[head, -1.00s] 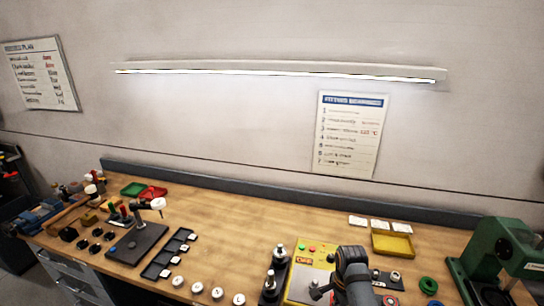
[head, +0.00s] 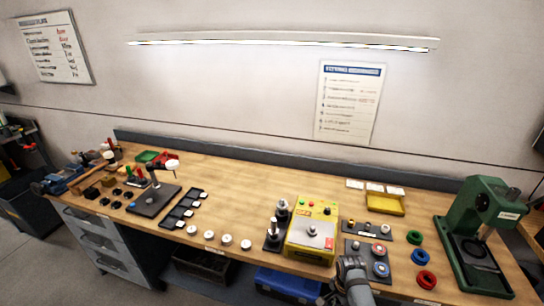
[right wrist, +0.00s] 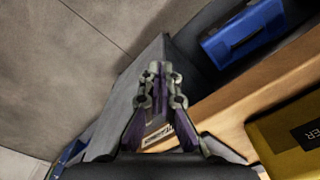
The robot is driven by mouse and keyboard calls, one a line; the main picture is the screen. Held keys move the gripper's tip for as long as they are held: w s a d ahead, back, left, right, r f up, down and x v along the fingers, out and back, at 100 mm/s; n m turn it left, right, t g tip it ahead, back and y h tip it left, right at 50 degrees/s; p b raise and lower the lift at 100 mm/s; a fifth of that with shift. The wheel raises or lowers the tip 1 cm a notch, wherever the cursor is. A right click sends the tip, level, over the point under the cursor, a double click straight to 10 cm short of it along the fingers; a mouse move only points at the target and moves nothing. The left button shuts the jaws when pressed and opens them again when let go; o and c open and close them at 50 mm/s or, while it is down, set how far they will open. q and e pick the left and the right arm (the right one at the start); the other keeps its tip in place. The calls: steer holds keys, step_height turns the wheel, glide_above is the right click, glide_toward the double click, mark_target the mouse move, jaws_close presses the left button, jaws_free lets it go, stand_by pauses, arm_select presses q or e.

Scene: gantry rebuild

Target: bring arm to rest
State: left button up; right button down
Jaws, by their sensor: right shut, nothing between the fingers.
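My right arm (head: 352,282) shows in the head view at the bottom, in front of the bench's front edge, below the yellow machine. My right gripper (right wrist: 158,70) fills the middle of the right wrist view. Its fingers are together, with nothing between them. Below it are the grey floor and a grey cabinet side. The gripper's fingers are not clear in the head view. My left arm and gripper are not in view.
The wooden bench (head: 240,185) carries a yellow machine (head: 312,232), a green press (head: 480,235), coloured rings (head: 420,257), a dark stand (head: 153,200) and several white round parts (head: 227,239). A blue bin (head: 288,283) is under the bench. The bench's back middle is clear.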

steer(key=s+d+f+n+b, duration=0.1)
steer(key=s+f+n+b, duration=0.1)
steer(key=s+f, duration=0.45)
steer(key=s+d+f+n+b, duration=0.1)
steer(key=s+f+n, duration=0.15)
steer(key=f, duration=0.75)
steer(key=s+d+f+n+b, duration=0.1)
steer(key=s+f+n+b, duration=0.1)
steer(key=s+f, duration=0.45)
arm_select(q)
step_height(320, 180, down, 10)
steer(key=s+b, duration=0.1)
steer(key=b, duration=0.3)
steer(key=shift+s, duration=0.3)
arm_select(e)
steer(key=s+d+f+n, duration=0.2)
steer(key=s+f+n, duration=0.1)
steer(key=s+f, duration=0.5)
steer(key=s+d+f+n+t, duration=0.1)
steer(key=s+f+n, duration=0.2)
steer(key=s+f, duration=0.5)
steer(key=s, duration=0.6)
steer(key=shift+s+d+h, duration=0.3)
steer(key=shift+s+d, duration=0.05)
steer(key=shift+d, duration=0.05)
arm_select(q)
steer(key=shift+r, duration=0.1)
arm_select(e)
steer(key=shift+n, duration=0.25)
